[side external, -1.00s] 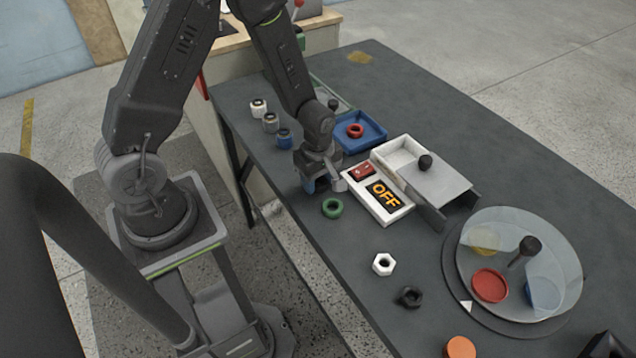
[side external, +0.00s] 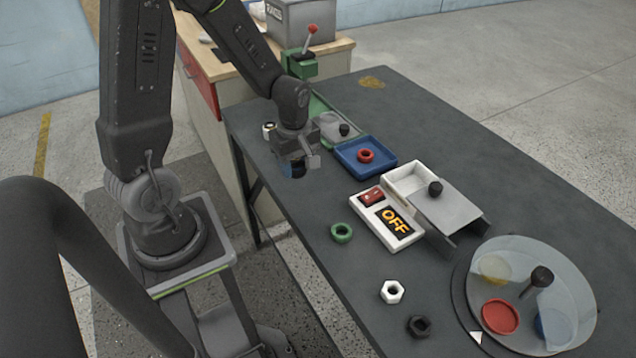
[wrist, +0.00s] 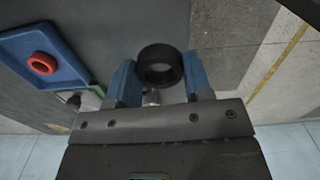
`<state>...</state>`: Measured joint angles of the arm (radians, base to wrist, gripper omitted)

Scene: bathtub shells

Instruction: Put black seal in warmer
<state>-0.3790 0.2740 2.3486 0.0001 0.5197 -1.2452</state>
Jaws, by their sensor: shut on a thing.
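My gripper (side external: 293,168) is above the table's near edge, left of the blue tray. In the wrist view its blue fingers (wrist: 160,82) are shut on a black ring, the black seal (wrist: 160,66). In the side view the seal is hard to tell from the dark fingers. The warmer appears to be the white box (side external: 391,246) with a red switch (side external: 372,196) and a display reading OFF. A grey sliding lid (side external: 452,207) with a black knob covers part of it. Its white compartment (side external: 410,178) is uncovered and looks empty. My gripper is left of and behind it.
A red ring (side external: 366,156) lies in a blue tray (side external: 385,166). A green ring (side external: 342,232), white nut (side external: 392,291) and black nut (side external: 419,326) lie in front. A glass-covered turntable (side external: 560,285) stands at the right. The table's far right is clear.

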